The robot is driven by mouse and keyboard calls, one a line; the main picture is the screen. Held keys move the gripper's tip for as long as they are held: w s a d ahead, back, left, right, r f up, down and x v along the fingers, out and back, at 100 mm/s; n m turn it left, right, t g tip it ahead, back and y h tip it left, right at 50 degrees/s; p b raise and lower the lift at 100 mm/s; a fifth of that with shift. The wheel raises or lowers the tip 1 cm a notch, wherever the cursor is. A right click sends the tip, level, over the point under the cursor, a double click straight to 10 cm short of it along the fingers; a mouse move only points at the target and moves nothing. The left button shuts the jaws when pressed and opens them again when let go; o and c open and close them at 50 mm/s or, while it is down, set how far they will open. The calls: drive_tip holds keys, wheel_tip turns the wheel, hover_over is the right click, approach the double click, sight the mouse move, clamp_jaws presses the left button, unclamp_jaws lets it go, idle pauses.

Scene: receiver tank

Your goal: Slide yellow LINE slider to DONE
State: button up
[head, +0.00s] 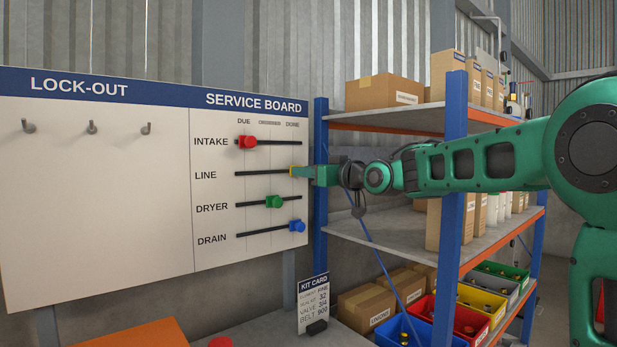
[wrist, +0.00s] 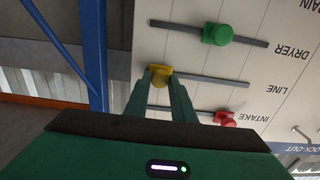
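The yellow LINE slider (head: 292,170) is at the right end of its dark track (head: 262,173), below the DONE heading (head: 292,125) on the service board (head: 215,240). My gripper (head: 305,172) reaches it from the right and partly hides it. In the wrist view, which shows the board turned over, the yellow slider (wrist: 159,72) sits between the two fingertips of my gripper (wrist: 161,83). The fingers appear to touch it on both sides. The LINE track (wrist: 212,80) runs bare from it toward the right in that view.
The red INTAKE slider (head: 248,142) is near DUE. The green DRYER slider (head: 274,202) is mid-track and the blue DRAIN slider (head: 297,226) is near DONE. A shelf rack with a blue post (head: 321,240) stands close to the board's right edge, by my gripper.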

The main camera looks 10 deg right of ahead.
drive_tip(key=o, duration=0.4)
drive_tip(key=shift+w+d, duration=0.15)
drive_tip(key=shift+d, duration=0.35)
drive_tip(key=shift+a, duration=0.15)
drive_tip(key=v, duration=1)
drive_tip(key=shift+s, duration=0.4)
drive_tip(key=shift+f, duration=0.1)
